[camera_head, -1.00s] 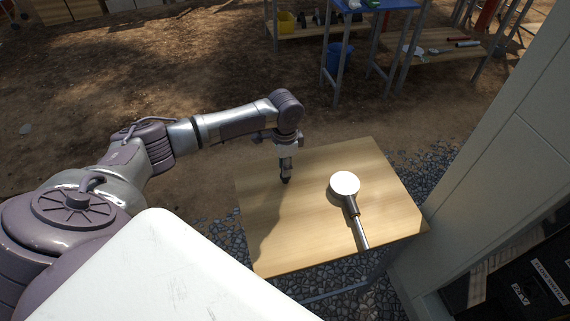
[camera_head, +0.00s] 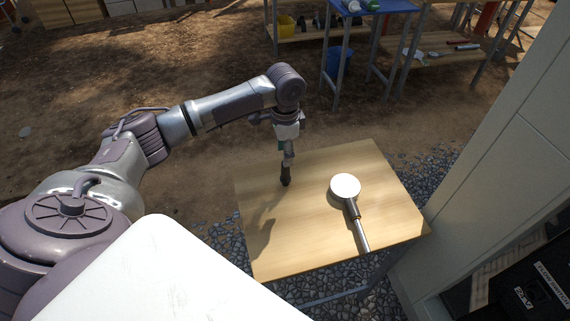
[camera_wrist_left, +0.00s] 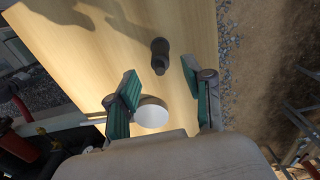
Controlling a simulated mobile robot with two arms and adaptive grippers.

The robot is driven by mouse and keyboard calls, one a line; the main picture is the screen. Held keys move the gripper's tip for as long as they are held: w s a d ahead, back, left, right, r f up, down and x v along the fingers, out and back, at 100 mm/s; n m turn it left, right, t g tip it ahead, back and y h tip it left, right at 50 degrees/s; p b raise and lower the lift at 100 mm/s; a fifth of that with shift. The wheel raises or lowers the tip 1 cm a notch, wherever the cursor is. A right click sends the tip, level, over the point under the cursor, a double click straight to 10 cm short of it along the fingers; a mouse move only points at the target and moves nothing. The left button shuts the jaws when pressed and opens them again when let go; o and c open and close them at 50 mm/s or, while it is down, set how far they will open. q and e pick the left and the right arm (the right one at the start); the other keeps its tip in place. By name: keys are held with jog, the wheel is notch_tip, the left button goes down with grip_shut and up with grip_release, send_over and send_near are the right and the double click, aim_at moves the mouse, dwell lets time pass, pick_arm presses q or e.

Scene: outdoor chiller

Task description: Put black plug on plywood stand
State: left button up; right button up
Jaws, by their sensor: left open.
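The black plug (camera_head: 285,176) stands on the plywood stand (camera_head: 310,245), near its far left part. It also shows in the left wrist view (camera_wrist_left: 160,55), upright on the wood, beyond the fingertips. My left gripper (camera_head: 289,152) is above the plug in the head view. In the left wrist view its two green-padded fingers (camera_wrist_left: 160,92) are spread apart with nothing held between them. The plug looks clear of both fingers. My right gripper is in neither view.
A white-faced round gauge (camera_head: 345,187) with a metal stem lies on the stand, right of the plug. A pale wall (camera_head: 500,150) rises at the right. A blue-topped table (camera_head: 375,6) and shelves stand farther back. The stand's front left is bare.

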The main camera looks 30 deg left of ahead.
pick_arm(q)
notch_tip(320, 180, up, 5)
jog(key=shift+r, duration=0.1)
dwell(0.7)
